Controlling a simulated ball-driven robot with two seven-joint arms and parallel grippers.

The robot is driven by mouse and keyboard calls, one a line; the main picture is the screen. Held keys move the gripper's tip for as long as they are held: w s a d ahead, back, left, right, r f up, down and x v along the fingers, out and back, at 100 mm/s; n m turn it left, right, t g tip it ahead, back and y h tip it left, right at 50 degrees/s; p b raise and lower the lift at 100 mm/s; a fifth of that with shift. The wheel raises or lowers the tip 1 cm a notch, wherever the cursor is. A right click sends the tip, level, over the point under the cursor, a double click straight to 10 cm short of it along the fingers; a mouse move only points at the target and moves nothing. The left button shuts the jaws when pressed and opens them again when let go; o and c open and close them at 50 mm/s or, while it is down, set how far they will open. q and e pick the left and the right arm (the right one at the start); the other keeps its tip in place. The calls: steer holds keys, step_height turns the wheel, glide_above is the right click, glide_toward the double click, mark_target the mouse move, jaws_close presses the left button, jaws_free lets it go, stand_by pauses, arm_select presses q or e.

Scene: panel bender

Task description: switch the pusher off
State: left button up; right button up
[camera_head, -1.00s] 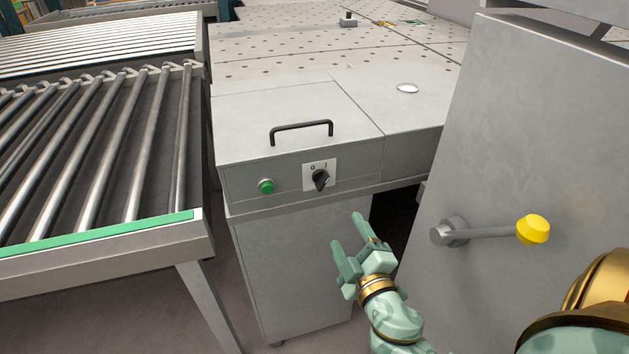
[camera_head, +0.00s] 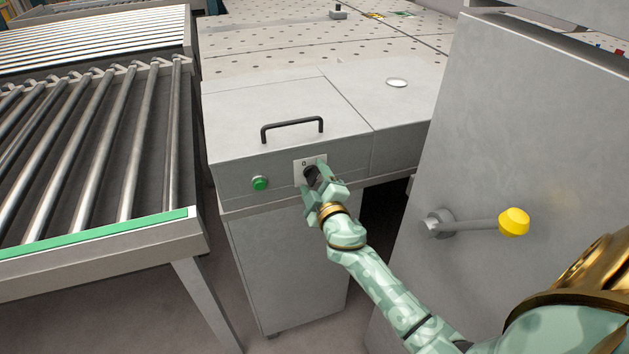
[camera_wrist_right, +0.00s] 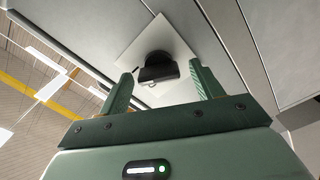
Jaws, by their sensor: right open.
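The pusher switch is a black rotary knob (camera_head: 311,172) on a white plate (camera_head: 299,163) on the front of a grey cabinet. A "0" mark shows on the plate; the other mark is hidden behind my gripper. My right gripper (camera_head: 314,180) is open at the knob, its fingers to either side of it in the head view. In the right wrist view the knob (camera_wrist_right: 158,68) lies ahead between the open fingertips (camera_wrist_right: 162,85), with a gap to each side. Contact cannot be told. My left gripper is not in view.
A green button (camera_head: 260,183) is left of the switch. A black handle (camera_head: 292,127) stands on the cabinet top. A roller conveyor (camera_head: 100,237) is at left. At right, a grey panel (camera_head: 500,130) carries a lever with a yellow knob (camera_head: 513,222).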

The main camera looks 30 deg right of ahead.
steer(key=c, duration=1)
steer(key=shift+n, duration=0.3)
steer(key=n, duration=0.5)
steer(key=shift+f, duration=0.1)
steer(key=n, duration=0.6)
steer(key=shift+f+p, duration=0.15)
steer(key=shift+p, duration=0.15)
steer(key=shift+n, duration=0.3)
